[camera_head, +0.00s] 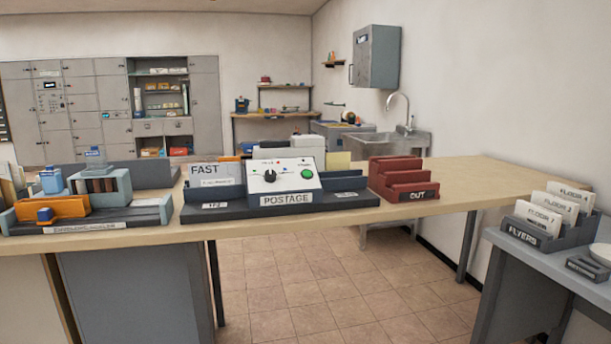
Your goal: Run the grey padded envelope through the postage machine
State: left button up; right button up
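The postage machine (287,186) stands near the middle of the wooden counter (475,182). It has a white sloped panel with a black knob and a green button, and a dark tray at each side. A card marked FAST (215,178) stands at its left. I cannot make out a grey padded envelope in this view. Neither of my grippers shows.
A red OUT rack (403,182) stands right of the machine. An organizer (100,190) with bottles and an orange piece fills the counter's left. A FLYERS holder (547,226) is on the grey table at right. Tiled floor (330,285) is open between the tables.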

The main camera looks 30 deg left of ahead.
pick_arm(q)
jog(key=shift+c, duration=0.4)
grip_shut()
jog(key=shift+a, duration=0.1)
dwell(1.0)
